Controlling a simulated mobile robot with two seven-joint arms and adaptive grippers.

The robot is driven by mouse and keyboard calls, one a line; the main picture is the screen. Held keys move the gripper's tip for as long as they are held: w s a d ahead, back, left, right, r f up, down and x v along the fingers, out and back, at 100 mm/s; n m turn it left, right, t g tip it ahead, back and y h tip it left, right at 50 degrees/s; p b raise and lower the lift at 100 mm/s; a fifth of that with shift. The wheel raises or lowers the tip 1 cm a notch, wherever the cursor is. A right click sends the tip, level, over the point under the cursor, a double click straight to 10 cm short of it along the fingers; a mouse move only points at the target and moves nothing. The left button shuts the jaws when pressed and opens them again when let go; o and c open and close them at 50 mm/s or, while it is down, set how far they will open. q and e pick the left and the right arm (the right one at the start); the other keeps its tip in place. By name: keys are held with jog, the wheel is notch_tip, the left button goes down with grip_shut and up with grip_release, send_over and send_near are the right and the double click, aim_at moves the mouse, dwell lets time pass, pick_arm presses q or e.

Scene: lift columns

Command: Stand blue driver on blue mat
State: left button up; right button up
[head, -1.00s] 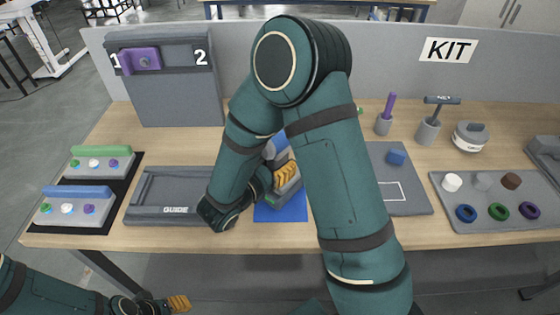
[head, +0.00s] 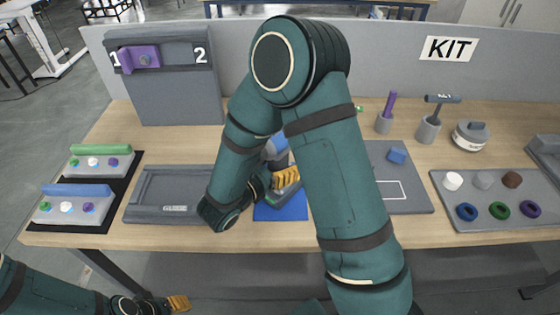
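The blue mat (head: 285,211) lies on the table in front of me, partly covered by my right arm and gripper. My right gripper (head: 286,178), with orange finger pads, is low over the mat's back part. A blue piece (head: 279,143), which looks like part of the blue driver, shows just behind the gripper between my arm links. Most of it is hidden, so I cannot tell whether it is held or what it rests on. My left gripper (head: 178,303) is at the bottom left, off the table's front edge; its finger gap does not show clearly.
The grey GUIDE tray (head: 140,215) is left of the mat. A grey board with a small blue block (head: 397,156) is right of it. A purple driver (head: 390,104) stands in a holder, beside a T-handled tool (head: 430,125). A grey tray (head: 484,213) holds rings and plugs.

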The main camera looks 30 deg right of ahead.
jog(key=shift+f, duration=0.1)
jog(key=v, duration=1.2)
